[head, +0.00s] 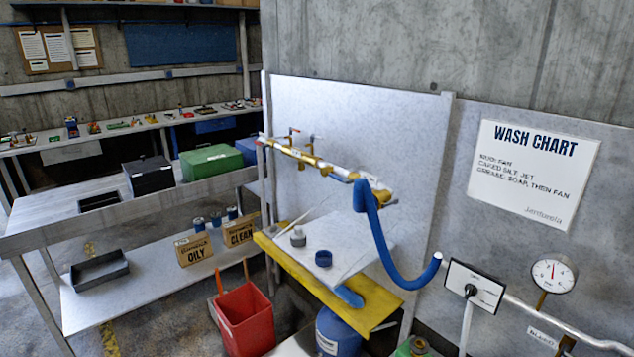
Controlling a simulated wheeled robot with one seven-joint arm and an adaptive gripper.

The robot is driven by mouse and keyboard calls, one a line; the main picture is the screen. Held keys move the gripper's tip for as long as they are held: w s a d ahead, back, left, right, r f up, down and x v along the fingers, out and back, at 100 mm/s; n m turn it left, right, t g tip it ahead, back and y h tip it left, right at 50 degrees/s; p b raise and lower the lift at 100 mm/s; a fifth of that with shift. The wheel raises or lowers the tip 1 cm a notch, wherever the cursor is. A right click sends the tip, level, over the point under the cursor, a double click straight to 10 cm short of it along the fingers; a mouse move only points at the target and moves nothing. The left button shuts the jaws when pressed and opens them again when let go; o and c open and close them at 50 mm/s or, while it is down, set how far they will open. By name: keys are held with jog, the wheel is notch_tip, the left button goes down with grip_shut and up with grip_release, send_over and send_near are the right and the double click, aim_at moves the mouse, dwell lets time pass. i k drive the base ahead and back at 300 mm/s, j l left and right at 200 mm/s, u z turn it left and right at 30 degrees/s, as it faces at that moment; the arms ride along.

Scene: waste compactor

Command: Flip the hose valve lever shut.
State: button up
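A white plate (487,283) with small marks, too small to read, is on the right part of the wall. A black hub (470,289) sits on it, and a pale grey lever-like bar (466,326) hangs down from the hub past the bottom edge of the picture. This looks like the hose valve lever, but I cannot tell for sure. A blue hose (380,235) hangs in a curve from a brass and white pipe (320,164) and ends just left of the plate. My gripper is not in view.
A metal pipe (570,330) runs right from the plate, below a pressure gauge (553,273). A sign marked BLEED (542,336) hangs beneath. A yellow-edged bench (375,295), red bin (246,318) and blue drum (338,332) stand to the left.

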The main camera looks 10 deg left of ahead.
aim_at(332, 176)
jog(key=u, duration=0.6)
jog(key=j+z, duration=0.1)
jog(key=j, duration=0.4)
jog(key=k+j+z, duration=0.15)
jog(key=j, duration=0.3)
jog(key=i+j+z, duration=0.15)
jog(key=j, duration=0.15)
jog(key=i+j+z, duration=0.1)
jog(key=j, duration=0.2)
jog(key=i+j+z, duration=0.15)
jog(key=j, duration=0.15)
jog(key=j+z, duration=0.1)
jog(key=j, duration=0.25)
jog(key=i+j+z, duration=0.2)
jog(key=i, duration=0.25)
jog(key=i+j+z, duration=0.15)
jog(key=i, duration=0.3)
